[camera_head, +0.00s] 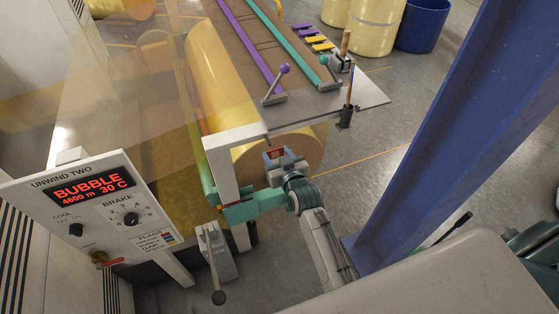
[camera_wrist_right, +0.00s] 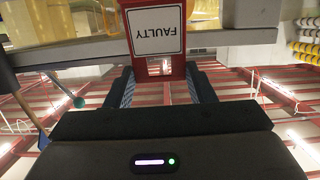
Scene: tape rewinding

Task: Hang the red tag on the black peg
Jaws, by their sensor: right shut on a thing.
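My right gripper (camera_head: 279,153) is shut on the red tag (camera_head: 276,153), just beside the end of the machine's pale frame. In the right wrist view the tag (camera_wrist_right: 176,68) stands between the two fingers of the gripper (camera_wrist_right: 163,84), and its white label reads FAULTY. A small dark stub (camera_head: 268,141) at the end of the pale frame, close above the tag, looks like the black peg. I cannot tell whether the tag touches it. The peg is not clear in the right wrist view. My left gripper is not in view.
A yellow film roll (camera_head: 222,78) lies behind the frame. A panel (camera_head: 100,205) reading BUBBLE stands at the left, with a lever (camera_head: 212,262) near it. A blue beam (camera_head: 450,120) rises at the right. Purple (camera_head: 285,68) and teal (camera_head: 324,60) knobbed levers stand on the deck.

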